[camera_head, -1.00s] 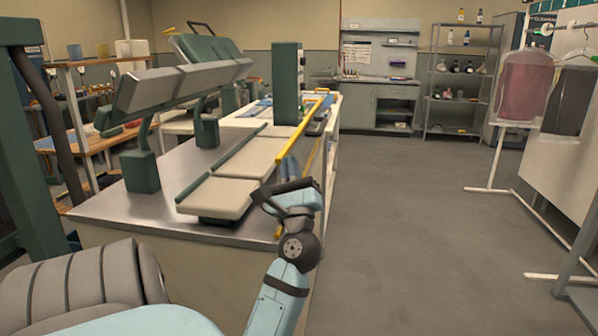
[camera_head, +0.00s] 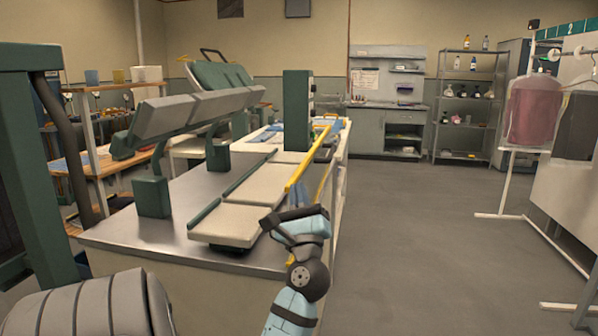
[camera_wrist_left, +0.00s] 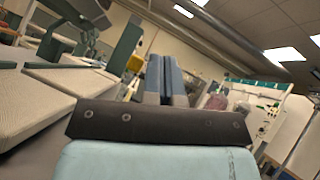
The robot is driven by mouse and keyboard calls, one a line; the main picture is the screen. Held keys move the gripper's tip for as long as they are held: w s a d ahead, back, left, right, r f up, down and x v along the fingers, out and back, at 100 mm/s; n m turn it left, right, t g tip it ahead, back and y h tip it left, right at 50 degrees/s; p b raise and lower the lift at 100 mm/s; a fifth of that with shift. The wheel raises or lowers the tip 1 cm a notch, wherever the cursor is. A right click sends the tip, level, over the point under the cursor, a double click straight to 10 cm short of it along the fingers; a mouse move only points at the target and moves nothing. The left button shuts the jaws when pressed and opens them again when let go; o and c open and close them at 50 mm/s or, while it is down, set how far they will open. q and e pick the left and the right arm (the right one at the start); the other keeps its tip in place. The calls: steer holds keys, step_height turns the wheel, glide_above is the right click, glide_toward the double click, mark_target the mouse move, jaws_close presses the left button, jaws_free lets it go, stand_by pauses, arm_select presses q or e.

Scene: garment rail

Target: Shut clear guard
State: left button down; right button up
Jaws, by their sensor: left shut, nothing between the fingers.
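The clear guard shows by its yellow edge bar (camera_head: 312,155), which runs along the right side of the press table. Its see-through panel is hard to make out, and I cannot tell how far open it stands. My left gripper (camera_head: 298,193) is at the table's near right corner, beside the near end of the yellow bar. In the left wrist view its two blue-grey fingers (camera_wrist_left: 164,75) are together with nothing between them. A yellow piece (camera_wrist_left: 135,63) shows just left of the fingers there. I cannot tell whether they touch the guard. My right gripper is in neither view.
The metal-topped table (camera_head: 150,225) carries pale padded boards (camera_head: 235,215) and a raised padded arm (camera_head: 190,108). A green column (camera_head: 297,110) stands behind the boards. Open grey floor (camera_head: 410,240) lies to the right, with a white garment rail (camera_head: 508,180) beyond it.

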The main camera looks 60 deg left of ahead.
arm_select(q)
step_height(320, 180, up, 20)
steer(key=p, duration=1.1)
steer(key=shift+p, duration=0.3)
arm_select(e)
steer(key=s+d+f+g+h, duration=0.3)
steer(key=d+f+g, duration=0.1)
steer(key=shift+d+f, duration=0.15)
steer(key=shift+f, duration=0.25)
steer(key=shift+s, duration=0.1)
